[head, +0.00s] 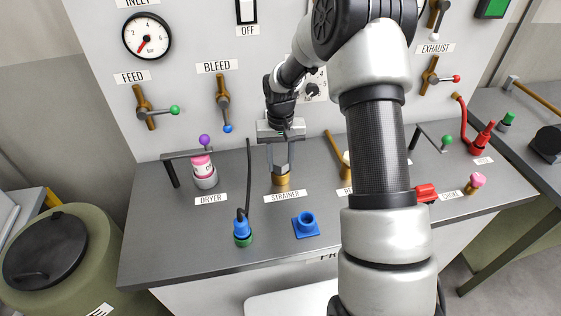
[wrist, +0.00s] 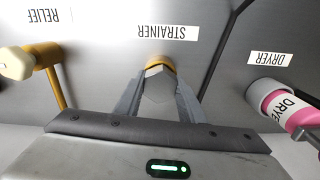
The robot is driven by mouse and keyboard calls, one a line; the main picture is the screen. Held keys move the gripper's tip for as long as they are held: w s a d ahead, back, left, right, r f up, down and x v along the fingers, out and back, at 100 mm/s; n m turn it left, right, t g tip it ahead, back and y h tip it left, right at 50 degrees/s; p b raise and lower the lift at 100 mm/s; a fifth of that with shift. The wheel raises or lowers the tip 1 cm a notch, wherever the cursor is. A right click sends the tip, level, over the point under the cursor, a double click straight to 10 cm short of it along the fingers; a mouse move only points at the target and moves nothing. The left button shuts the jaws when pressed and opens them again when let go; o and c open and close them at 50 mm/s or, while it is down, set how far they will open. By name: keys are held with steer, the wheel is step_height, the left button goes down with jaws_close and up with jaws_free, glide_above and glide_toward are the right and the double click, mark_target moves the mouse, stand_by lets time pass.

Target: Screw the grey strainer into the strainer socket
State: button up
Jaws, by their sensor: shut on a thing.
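My gripper (head: 281,160) points down over the brass strainer socket (head: 281,182) behind the STRAINER label. Its two fingers are shut on the grey strainer (wrist: 157,86), whose faceted grey top shows between the fingertips in the wrist view. The brass rim of the socket (wrist: 160,62) shows just beyond the strainer there. The strainer stands upright at the socket mouth. How deep it sits is hidden by the fingers.
The pink DRYER cartridge (head: 202,166) stands left under a bracket. A blue plug with a black cable (head: 242,226) and a blue square fitting (head: 306,225) are in front. A brass pipe (head: 336,152) rises at right. Panel valves (head: 223,95) are behind.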

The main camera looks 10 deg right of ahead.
steer(key=m+b, duration=0.1)
steer(key=m, duration=0.1)
steer(key=shift+f+m, duration=0.1)
steer(key=shift+m, duration=0.2)
steer(key=shift+c, duration=0.3)
steer(key=m+b, duration=0.1)
steer(key=m, duration=0.3)
steer(key=shift+m+b, duration=0.3)
steer(key=shift+o, duration=0.2)
steer(key=m, duration=0.7)
steer(key=shift+m, duration=0.4)
steer(key=shift+c, duration=0.2)
steer(key=o, duration=0.9)
steer(key=shift+s+f, duration=0.1)
